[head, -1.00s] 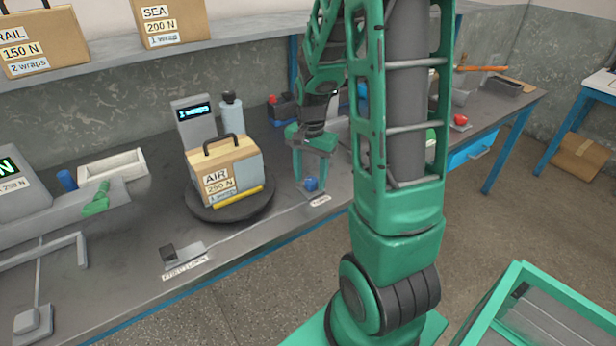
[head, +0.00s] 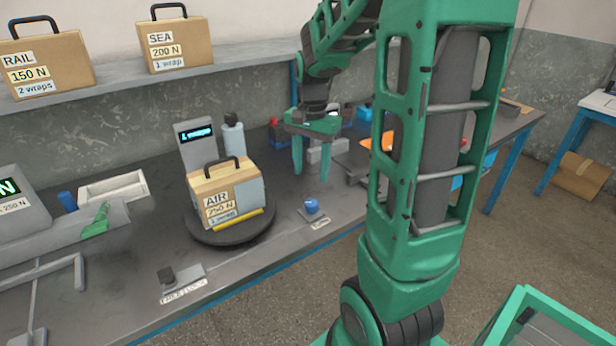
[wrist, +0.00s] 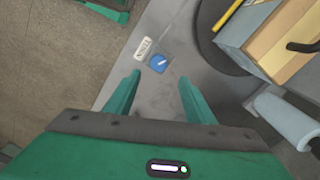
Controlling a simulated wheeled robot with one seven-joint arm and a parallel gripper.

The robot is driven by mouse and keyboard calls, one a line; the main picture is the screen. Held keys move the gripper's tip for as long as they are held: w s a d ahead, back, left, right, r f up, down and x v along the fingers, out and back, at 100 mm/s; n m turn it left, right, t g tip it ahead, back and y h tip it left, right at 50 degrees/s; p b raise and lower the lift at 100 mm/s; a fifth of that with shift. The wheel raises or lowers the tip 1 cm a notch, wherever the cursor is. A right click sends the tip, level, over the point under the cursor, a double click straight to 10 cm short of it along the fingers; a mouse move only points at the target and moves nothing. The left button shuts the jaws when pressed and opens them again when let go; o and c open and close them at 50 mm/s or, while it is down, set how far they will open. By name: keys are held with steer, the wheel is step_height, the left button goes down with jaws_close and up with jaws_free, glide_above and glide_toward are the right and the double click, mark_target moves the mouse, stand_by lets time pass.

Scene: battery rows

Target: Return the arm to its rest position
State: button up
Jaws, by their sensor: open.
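My gripper (head: 311,172) is open and empty above the bench, up and clear of the blue knob (head: 311,205) near the bench's front edge. In the wrist view, my gripper (wrist: 160,85) shows its two green fingers spread apart, with the blue knob (wrist: 157,63) on the bench beyond them and a small label beside it. My green arm fills the right middle of the head view and hides part of the bench behind it.
The AIR case (head: 228,193) stands on a dark round turntable (head: 205,236) left of my gripper. A display post (head: 196,145) and a bottle (head: 233,135) stand behind it. A shelf holds the RAIL case (head: 48,65) and SEA case (head: 175,46). A green-rimmed bin (head: 500,312) is at lower right.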

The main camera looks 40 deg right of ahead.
stand_by(0.6)
steer(key=s+a+n, duration=0.2)
steer(key=s+n, duration=0.1)
steer(key=s, duration=0.7)
steer(key=s+a+r+n, duration=0.1)
steer(key=s+a+n, duration=0.2)
steer(key=s, duration=0.7)
steer(key=shift+s+a+n, duration=0.15)
steer(key=shift+s+n, duration=0.1)
steer(key=shift+n, duration=0.55)
steer(key=shift+w+f, duration=0.2)
steer(key=shift+w, duration=0.4)
